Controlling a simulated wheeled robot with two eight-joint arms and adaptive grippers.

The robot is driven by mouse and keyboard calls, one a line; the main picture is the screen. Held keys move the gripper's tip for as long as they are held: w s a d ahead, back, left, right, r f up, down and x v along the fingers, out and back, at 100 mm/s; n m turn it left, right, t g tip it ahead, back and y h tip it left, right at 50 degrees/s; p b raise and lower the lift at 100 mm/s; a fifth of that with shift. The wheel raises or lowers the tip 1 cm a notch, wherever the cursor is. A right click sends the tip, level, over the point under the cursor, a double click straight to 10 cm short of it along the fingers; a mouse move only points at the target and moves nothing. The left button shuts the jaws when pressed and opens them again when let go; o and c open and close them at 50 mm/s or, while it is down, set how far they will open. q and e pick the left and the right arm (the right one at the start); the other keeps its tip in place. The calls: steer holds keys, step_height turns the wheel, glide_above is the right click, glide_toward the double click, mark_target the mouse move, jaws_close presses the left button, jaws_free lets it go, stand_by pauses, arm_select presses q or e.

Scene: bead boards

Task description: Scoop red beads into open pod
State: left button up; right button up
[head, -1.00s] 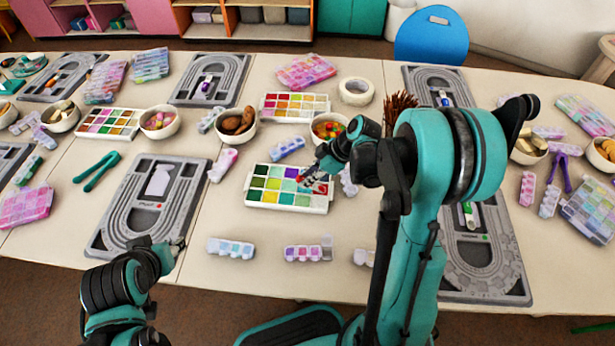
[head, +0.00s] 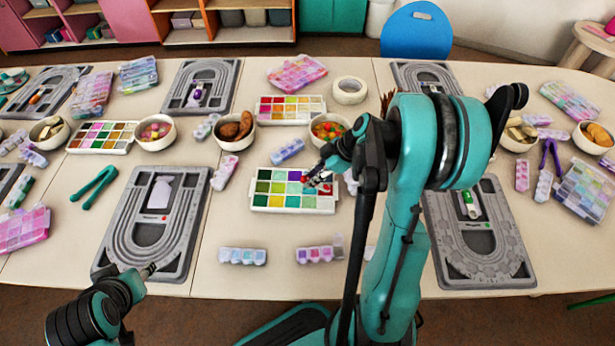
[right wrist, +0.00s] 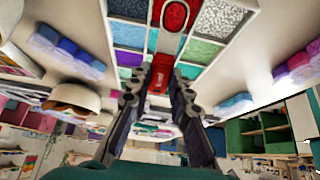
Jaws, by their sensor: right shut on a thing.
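The bead tray (head: 293,211) stands mid-table with green, blue, white and red compartments. My right gripper (head: 317,180) is at its right end, over the red beads (head: 327,188). In the right wrist view my right gripper (right wrist: 166,72) is shut on a red scoop (right wrist: 160,78), whose far end reaches the red compartment (right wrist: 174,14). I cannot tell how many beads are in it. A purple pod strip (head: 315,254) lies in front of the tray, with a lid raised at its right end. My left gripper (head: 149,271) is by the left grey board; its jaws are too small to read.
Grey bead boards (head: 185,240) lie left and right of the tray. Another pod strip (head: 242,256) lies front left of it. A bowl of colored beads (head: 329,127) stands behind, partly beside my right arm. The table between tray and front strips is clear.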

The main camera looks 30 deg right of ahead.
mark_target(304, 177)
steer(key=shift+w+a+r+p, duration=0.1)
steer(key=shift+r+p, duration=0.25)
steer(key=shift+r, duration=0.15)
steer(key=shift+w+a+r+p, duration=0.1)
steer(key=shift+r+p, duration=0.25)
steer(key=shift+r, duration=0.1)
steer(key=shift+w+a+h+p, duration=0.1)
steer(key=shift+a+h+p, duration=0.2)
steer(key=shift+p, duration=0.2)
steer(key=shift+w+a+r+g+h+p, duration=0.1)
steer(key=shift+w+a+g+h+p, duration=0.15)
steer(key=shift+g+h+p, duration=0.3)
steer(key=shift+w+a+g+h+p, duration=0.15)
steer(key=shift+a+g+h+p, duration=0.15)
steer(key=shift+g+h+p, duration=0.3)
steer(key=shift+w+a+r+g+h+p, duration=0.15)
steer(key=shift+r+g+h+p, duration=0.1)
steer(key=shift+h, duration=0.3)
steer(key=shift+w+a+r+g+h+p, duration=0.1)
steer(key=shift+r+g+h+p, duration=0.1)
steer(key=shift+h, duration=0.3)
